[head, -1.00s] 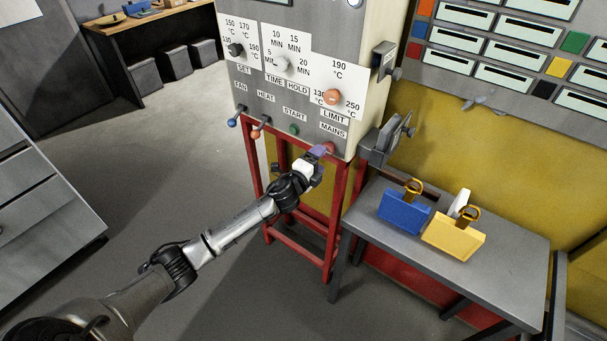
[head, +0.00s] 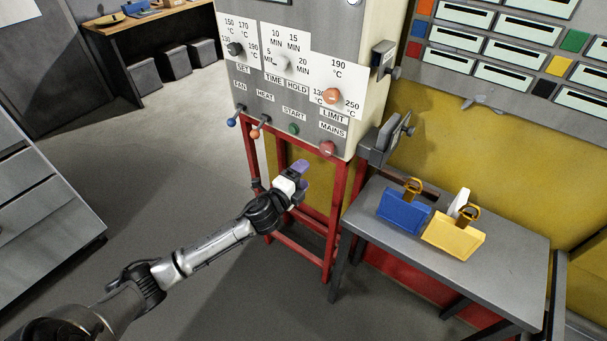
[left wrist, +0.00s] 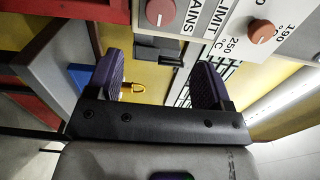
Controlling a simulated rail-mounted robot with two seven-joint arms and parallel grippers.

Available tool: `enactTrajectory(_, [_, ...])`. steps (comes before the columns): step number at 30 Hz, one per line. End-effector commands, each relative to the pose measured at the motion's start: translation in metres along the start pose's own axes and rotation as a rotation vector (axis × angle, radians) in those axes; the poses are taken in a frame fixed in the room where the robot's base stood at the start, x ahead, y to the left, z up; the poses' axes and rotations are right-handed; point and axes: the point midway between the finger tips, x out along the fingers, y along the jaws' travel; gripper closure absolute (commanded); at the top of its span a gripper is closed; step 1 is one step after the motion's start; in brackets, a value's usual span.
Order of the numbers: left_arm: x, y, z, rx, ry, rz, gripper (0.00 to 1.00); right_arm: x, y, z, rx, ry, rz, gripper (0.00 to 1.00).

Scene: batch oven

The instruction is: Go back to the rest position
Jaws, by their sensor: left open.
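My left gripper (head: 301,179) is open and empty in the head view, in front of the red stand under the control panel (head: 290,85). It is below and to the left of the red mains knob (head: 327,148) and apart from it. In the left wrist view its two purple fingers (left wrist: 158,82) are spread wide with nothing between them. The mains knob (left wrist: 160,12) shows at the top of that view, beyond the fingers. My right gripper is in neither view.
A grey table (head: 385,246) at the right holds a blue holder (head: 404,211) and a yellow holder (head: 453,236). The red stand (head: 336,215) is close to my gripper. A grey drawer cabinet (head: 45,225) stands at the left. The floor between is clear.

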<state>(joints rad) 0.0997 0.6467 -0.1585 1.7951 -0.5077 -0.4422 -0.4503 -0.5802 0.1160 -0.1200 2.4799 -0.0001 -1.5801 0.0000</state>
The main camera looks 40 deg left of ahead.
Motion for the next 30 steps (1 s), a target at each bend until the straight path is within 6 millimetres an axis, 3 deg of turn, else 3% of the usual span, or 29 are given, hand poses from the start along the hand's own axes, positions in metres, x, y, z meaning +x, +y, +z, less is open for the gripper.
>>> enactTrajectory(11, [0.0,0.0,0.0,-0.026,-0.001,0.001,0.26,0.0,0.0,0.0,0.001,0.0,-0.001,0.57])
enactTrajectory(16, [-0.003,0.016,0.027,-0.171,-0.176,0.086,0.26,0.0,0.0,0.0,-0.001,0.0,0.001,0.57])
enactTrajectory(19, [-0.015,0.018,0.037,-0.328,-0.321,0.153,0.26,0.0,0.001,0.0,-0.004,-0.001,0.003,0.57])
enactTrajectory(22, [-0.036,0.011,0.03,-0.506,-0.44,0.22,0.26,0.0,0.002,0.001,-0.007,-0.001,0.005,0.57])
enactTrajectory(25, [-0.069,0.01,0.0,-0.703,-0.517,0.326,0.26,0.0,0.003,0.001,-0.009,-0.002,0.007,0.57])
enactTrajectory(30, [-0.162,0.048,-0.069,-0.932,-0.576,0.624,0.26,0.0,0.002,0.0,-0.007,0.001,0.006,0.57])
